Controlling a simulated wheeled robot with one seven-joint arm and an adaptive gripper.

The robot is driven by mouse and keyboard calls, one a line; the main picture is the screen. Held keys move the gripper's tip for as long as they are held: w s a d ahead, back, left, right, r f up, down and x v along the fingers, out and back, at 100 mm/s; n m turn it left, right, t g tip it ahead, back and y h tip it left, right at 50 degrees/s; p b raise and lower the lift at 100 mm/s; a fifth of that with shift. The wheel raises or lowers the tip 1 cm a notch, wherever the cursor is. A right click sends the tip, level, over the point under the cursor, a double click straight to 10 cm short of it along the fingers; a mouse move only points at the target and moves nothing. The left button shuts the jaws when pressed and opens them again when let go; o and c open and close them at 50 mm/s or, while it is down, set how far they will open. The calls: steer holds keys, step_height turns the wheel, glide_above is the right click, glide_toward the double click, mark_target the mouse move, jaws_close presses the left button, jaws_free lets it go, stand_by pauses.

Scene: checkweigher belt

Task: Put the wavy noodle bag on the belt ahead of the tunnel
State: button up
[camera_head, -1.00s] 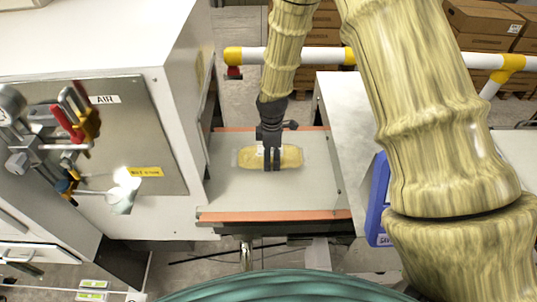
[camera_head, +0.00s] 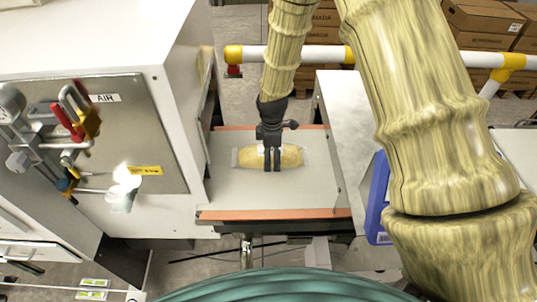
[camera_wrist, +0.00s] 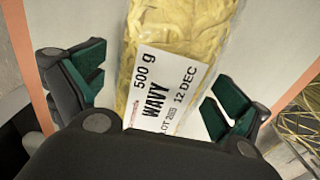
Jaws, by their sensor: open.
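The wavy noodle bag (camera_head: 290,156) is a clear pack of yellow noodles lying flat on the grey belt (camera_head: 270,193). In the wrist view the bag (camera_wrist: 190,38) shows a white label reading "500 g WAVY". My gripper (camera_head: 272,167) is over the middle of the bag. In the wrist view my gripper (camera_wrist: 160,105) is open, with one green-padded finger on each side of the bag and a gap between each pad and the bag. The tunnel is the white housing (camera_head: 187,85) at the left of the belt.
Orange rails (camera_head: 275,215) edge the belt at front and back. A metal panel with valves (camera_head: 75,130) is at the left. A grey table (camera_head: 345,120) and a blue bin (camera_head: 378,200) stand at the right. A white and yellow railing (camera_head: 290,57) runs behind.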

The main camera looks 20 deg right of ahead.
mark_target(272, 150)
steer(key=shift+r, duration=0.2)
steer(key=shift+r+b, duration=1.95)
steer(key=shift+r, duration=4)
steer(key=shift+s, duration=0.1)
